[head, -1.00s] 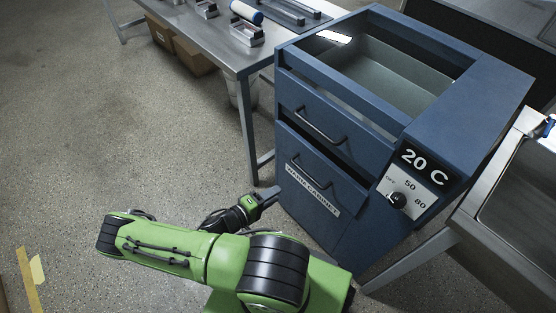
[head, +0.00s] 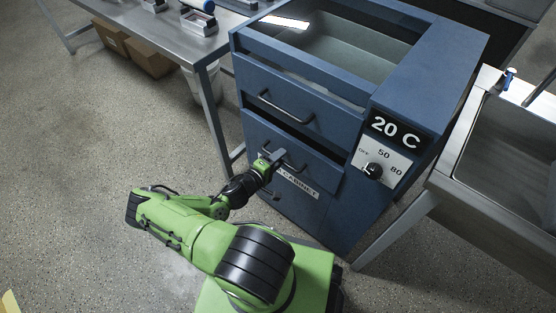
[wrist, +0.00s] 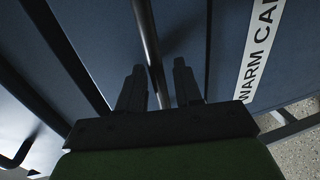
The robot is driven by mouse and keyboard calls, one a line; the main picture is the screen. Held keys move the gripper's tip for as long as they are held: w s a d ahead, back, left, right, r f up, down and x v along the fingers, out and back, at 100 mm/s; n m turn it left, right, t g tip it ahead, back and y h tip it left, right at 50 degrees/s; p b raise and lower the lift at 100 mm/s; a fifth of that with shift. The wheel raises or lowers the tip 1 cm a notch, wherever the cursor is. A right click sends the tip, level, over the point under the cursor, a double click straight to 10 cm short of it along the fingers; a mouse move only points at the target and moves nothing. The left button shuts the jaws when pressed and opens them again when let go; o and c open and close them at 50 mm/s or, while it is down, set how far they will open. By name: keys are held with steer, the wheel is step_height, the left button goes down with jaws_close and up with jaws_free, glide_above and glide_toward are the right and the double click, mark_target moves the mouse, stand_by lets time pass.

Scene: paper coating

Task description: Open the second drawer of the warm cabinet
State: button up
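The blue warm cabinet (head: 420,60) stands ahead of me. Its upper drawer front (head: 262,82) has a dark bar handle (head: 285,108). The drawer front below it (head: 325,172) has its own bar handle (head: 298,166) and a white label. A dark gap shows above this lower front, which seems to stand out slightly. My gripper (head: 275,156) is at the lower handle. In the wrist view my gripper (wrist: 160,85) has its fingers apart, and the lower handle's bar (wrist: 148,45) runs between them, nearer the left finger. Whether either finger touches the bar is unclear.
The control panel with a knob (head: 374,170) reads 20 C on the cabinet's right side. A steel table (head: 165,35) stands at the left, with cardboard boxes (head: 150,60) under it. A steel sink (head: 515,140) stands at the right.

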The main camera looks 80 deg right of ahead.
jaws_close()
stand_by(0.3)
